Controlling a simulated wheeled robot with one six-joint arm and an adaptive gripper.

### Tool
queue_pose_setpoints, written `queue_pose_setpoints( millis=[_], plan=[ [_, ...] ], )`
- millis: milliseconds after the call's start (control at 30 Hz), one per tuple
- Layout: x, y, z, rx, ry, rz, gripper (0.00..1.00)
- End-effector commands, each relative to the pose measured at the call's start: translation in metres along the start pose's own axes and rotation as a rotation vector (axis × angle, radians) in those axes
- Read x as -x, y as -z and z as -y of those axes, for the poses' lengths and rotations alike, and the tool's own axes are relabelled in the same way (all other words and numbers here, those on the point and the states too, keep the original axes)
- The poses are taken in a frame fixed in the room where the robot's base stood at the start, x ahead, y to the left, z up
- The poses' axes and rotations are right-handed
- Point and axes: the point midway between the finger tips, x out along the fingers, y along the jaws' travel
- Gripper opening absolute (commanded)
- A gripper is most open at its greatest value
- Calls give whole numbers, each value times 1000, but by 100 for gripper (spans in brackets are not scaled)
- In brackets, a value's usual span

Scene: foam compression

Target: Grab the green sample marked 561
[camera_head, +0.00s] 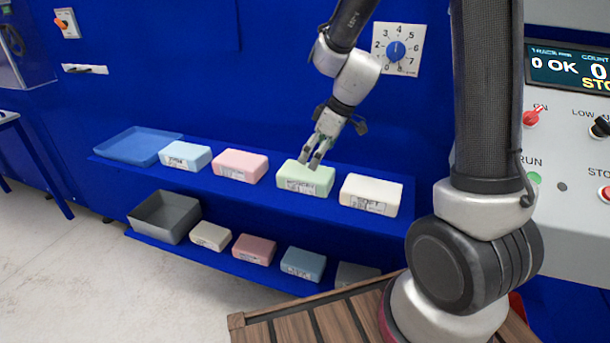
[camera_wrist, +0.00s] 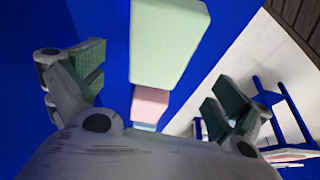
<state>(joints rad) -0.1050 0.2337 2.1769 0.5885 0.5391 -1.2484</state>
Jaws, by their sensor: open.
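The green sample (camera_head: 306,180) is a pale green foam block on the upper blue shelf, third in a row of blocks, with a printed label on its front; the number is too small to read. My gripper (camera_head: 316,160) is at the block's upper side in the head view, with its fingers pointing down; whether it touches the block cannot be told. In the wrist view the green block (camera_wrist: 168,42) shows beyond and between the two spread fingers (camera_wrist: 160,95). The gripper is open and holds nothing.
On the same shelf (camera_head: 230,187) stand a light blue block (camera_head: 186,155), a pink block (camera_head: 240,165), a white block (camera_head: 371,194) and a blue tray (camera_head: 138,146). The lower shelf holds a grey bin (camera_head: 164,217) and several darker blocks. A control panel (camera_head: 575,145) is at right.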

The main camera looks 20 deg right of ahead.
Motion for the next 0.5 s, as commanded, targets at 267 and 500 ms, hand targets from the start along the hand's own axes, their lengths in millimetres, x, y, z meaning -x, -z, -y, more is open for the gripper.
queue_pose_setpoints(
  millis=[267, 500],
  plan=[
    [-14, 0, -1, 64, -2, 1, 100],
    [-46, 0, -1, 62, -2, 2, 100]
  ],
)
